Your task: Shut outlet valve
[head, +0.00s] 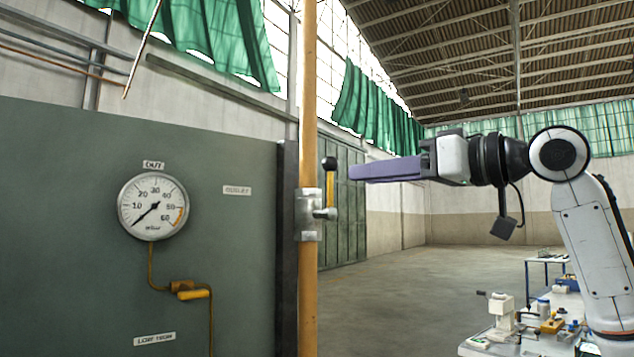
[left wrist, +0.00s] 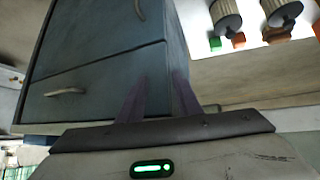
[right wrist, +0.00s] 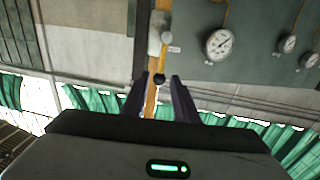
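The outlet valve (head: 308,213) sits on the vertical orange pipe, beside a small label reading OUTLET (head: 237,190). Its yellow lever (head: 330,190) stands upright along the pipe, with a black ball knob (head: 329,163) on top. My right gripper (head: 352,172) is open and empty, its fingers pointing left, just right of the lever in the head view. In the right wrist view the knob (right wrist: 160,79) shows in line with the gap between the fingers (right wrist: 160,82); contact cannot be told. My left gripper (left wrist: 158,85) is open and empty, pointing at a dark cabinet.
A grey panel (head: 80,180) carries an OUT gauge (head: 153,206) with its needle near the low end. A cluttered bench (head: 535,340) stands at lower right.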

